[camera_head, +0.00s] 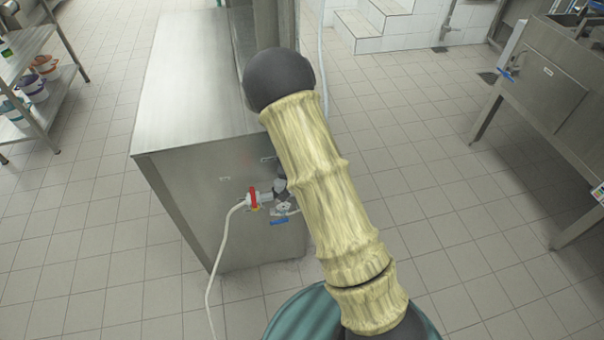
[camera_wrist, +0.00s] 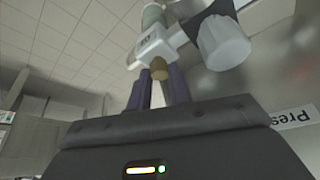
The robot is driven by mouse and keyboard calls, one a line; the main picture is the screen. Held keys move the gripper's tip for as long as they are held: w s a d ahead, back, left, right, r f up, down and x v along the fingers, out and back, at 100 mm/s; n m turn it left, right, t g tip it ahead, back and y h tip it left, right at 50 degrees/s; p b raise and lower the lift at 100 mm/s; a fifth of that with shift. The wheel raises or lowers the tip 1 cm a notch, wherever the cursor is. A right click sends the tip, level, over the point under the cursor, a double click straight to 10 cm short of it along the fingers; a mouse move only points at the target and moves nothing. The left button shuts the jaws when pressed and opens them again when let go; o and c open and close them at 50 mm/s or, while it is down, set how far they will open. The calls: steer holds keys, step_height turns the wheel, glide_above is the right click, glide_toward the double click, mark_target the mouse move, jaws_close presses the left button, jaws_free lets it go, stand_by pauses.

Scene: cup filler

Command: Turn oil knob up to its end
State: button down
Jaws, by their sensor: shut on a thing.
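In the wrist view my gripper (camera_wrist: 158,76) points upward, with its two dark purple fingers close around a small brown knob (camera_wrist: 158,66). The fingers are shut on this knob. It sits below a white fitting (camera_wrist: 157,42) with a pale green part (camera_wrist: 153,15) above. No label marks it as the oil knob, and its turn angle cannot be told. A pale grey faceted cap (camera_wrist: 222,41) on a dark fitting is to the right, apart from the fingers. In the head view my gripper is hidden, and my arm crosses the middle.
In the head view a steel cabinet (camera_head: 195,75) carries a red-handled valve (camera_head: 253,198), a blue lever (camera_head: 279,221) and a white hose (camera_head: 223,262). A shelf (camera_head: 40,115) is at left, a steel unit (camera_head: 545,85) at right.

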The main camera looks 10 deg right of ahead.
steer(key=m+p, duration=0.1)
steer(key=p, duration=0.1)
steer(key=m+h+p, duration=0.1)
steer(key=m, duration=0.1)
steer(key=m+g+p, duration=0.1)
steer(key=p, duration=0.1)
steer(key=shift+w+a+r+p, duration=0.1)
steer(key=shift+a+r+p, duration=0.1)
steer(key=shift+r+p, duration=0.15)
steer(key=m+p, duration=0.1)
steer(key=m, duration=0.1)
steer(key=m+g+p, duration=0.1)
steer(key=p, duration=0.1)
steer(key=shift+f+m+h, duration=0.3)
steer(key=shift+m+h, duration=0.1)
steer(key=c, duration=1.3)
jaws_free()
steer(key=shift+w, duration=0.1)
steer(key=v, duration=0.8)
steer(key=b+v, duration=0.1)
steer(key=v, duration=0.8)
steer(key=shift+w+a+r, duration=0.15)
steer(key=shift+w+a, duration=0.05)
